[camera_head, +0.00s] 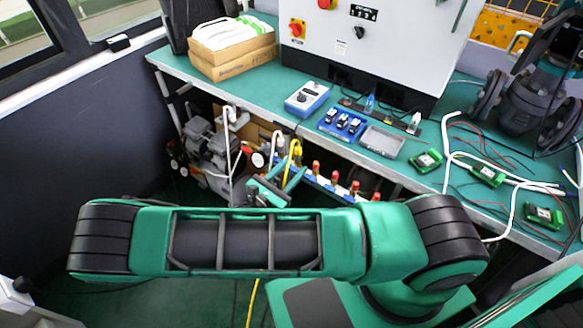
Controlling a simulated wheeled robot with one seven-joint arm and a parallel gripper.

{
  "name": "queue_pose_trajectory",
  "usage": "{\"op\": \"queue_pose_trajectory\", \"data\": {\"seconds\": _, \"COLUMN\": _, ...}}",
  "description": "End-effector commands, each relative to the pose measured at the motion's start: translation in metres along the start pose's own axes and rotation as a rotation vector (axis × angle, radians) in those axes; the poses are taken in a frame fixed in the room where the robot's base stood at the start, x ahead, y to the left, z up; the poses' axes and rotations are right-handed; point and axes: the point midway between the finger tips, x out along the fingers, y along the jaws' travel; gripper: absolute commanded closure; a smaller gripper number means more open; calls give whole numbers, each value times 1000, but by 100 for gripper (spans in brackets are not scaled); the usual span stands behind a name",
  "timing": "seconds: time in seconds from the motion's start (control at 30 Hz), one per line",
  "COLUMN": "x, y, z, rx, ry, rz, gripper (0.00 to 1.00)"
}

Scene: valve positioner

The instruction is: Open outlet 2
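A manifold rail (325,185) with a row of several red-topped outlet valves runs below the front edge of the bench. The red tops show at a left valve (315,167), a second one (335,178), a third (354,188) and one at the right end (376,197). I cannot read any numbers on them, nor tell whether each valve is open or shut. My gripper (289,172) is small in view, left of the red valves and apart from them. Its teal fingers look spread, with nothing seen between them.
A white control cabinet (400,50) stands behind.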

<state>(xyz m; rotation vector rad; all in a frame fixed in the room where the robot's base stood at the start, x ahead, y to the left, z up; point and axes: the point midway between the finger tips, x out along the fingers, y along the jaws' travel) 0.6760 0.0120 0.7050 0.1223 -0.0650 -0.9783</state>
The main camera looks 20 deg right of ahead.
Motion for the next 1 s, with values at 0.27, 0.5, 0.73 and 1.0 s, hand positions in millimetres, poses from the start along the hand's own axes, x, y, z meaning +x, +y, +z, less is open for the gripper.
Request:
{"op": "queue_pose_trajectory", "data": {"seconds": 0.27, "x": -39, "y": 2, "z": -1, "rx": 1, "ry": 3, "rz": 4, "gripper": 61}}
{"op": "queue_pose_trajectory", "data": {"seconds": 0.5, "x": -82, "y": 2, "z": -1, "rx": 2, "ry": 2, "rz": 4, "gripper": 61}}
{"op": "queue_pose_trajectory", "data": {"seconds": 0.73, "x": -103, "y": 3, "z": -1, "rx": 1, "ry": 2, "rz": 3, "gripper": 61}}
{"op": "queue_pose_trajectory", "data": {"seconds": 1.0, "x": -106, "y": 3, "z": -1, "rx": 1, "ry": 1, "rz": 2, "gripper": 61}}
